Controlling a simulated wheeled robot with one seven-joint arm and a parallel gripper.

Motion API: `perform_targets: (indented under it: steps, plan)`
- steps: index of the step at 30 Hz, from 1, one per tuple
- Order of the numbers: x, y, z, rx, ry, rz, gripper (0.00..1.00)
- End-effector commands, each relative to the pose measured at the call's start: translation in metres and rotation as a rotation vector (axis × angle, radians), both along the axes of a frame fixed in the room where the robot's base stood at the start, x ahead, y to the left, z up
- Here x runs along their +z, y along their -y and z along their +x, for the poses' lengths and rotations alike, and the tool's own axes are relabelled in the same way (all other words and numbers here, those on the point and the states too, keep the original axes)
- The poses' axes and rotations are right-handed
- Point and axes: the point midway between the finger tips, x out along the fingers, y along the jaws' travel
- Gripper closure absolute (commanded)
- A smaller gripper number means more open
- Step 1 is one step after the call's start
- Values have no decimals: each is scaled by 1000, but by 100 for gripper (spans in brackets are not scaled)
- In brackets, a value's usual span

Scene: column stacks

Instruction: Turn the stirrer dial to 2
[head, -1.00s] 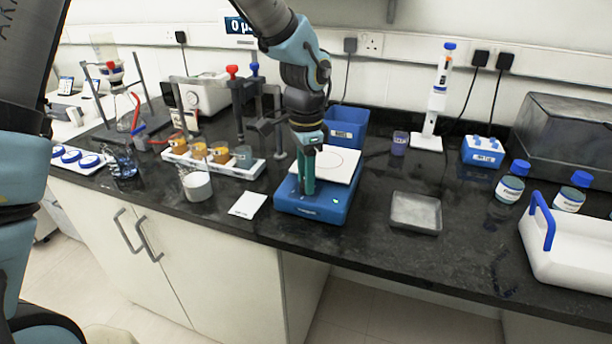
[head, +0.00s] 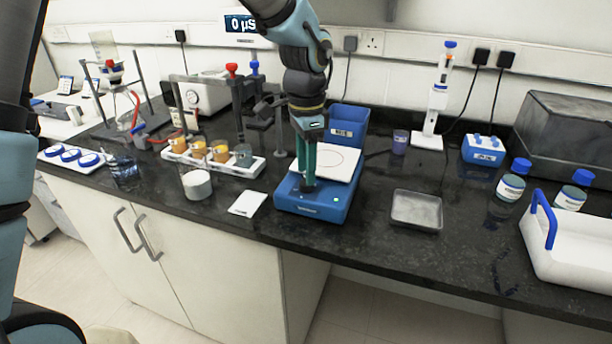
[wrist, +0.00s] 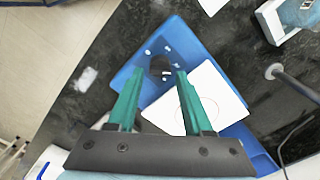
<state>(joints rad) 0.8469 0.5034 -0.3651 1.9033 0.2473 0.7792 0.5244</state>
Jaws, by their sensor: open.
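The stirrer (head: 318,203) is a blue unit with a white square top plate (head: 338,163) marked with a thin circle. It stands near the bench's front edge. Its dark dial (wrist: 158,65) shows in the wrist view between and just beyond my fingertips, with small white marks around it. My gripper (head: 308,187) points down over the stirrer's front left part, and its teal fingers hide the dial in the head view. In the wrist view my gripper (wrist: 155,75) is open, with one finger on each side of the dial. I cannot tell whether either finger touches it.
A white card (head: 248,204) and a white tub (head: 197,184) lie left of the stirrer. A rack of jars (head: 212,158) is behind them. A blue bin (head: 348,127) stands behind the stirrer. A metal tray (head: 416,209) is to the right, with bare bench between.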

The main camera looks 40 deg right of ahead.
Motion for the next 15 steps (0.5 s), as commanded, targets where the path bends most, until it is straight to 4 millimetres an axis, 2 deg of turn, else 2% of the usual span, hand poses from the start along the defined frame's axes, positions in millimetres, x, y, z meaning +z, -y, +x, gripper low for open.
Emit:
perform_targets:
  steps: [9,15]
  plan:
    - [61,1,1,0,3,-5,49]
    - [80,0,1,1,2,-3,49]
